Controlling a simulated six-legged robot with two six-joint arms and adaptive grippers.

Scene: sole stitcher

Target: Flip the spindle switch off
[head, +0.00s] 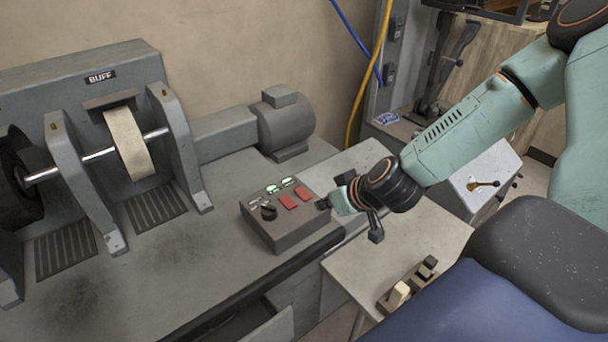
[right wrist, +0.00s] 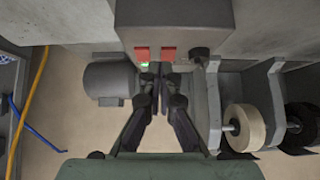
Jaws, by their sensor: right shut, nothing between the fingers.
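A grey control box (head: 286,228) sits on the bench's front right part. Its top carries two red rocker switches, one on the left (head: 288,202) and one on the right (head: 304,194), with lit green lamps (head: 288,182) behind them and a black knob (head: 268,212) at left. I cannot read which switch is the spindle one. My right gripper (head: 326,204) is shut and empty at the box's right edge, close to the right rocker; contact cannot be told. In the right wrist view, the shut fingers (right wrist: 162,74) appear beside the rockers (right wrist: 168,54). My left gripper is not in view.
A buffing machine with a pale wheel (head: 128,143) and a motor (head: 286,122) stands behind and left of the box. A small side table (head: 355,272) holds a brush-like item (head: 398,294). Blue and yellow cables hang behind.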

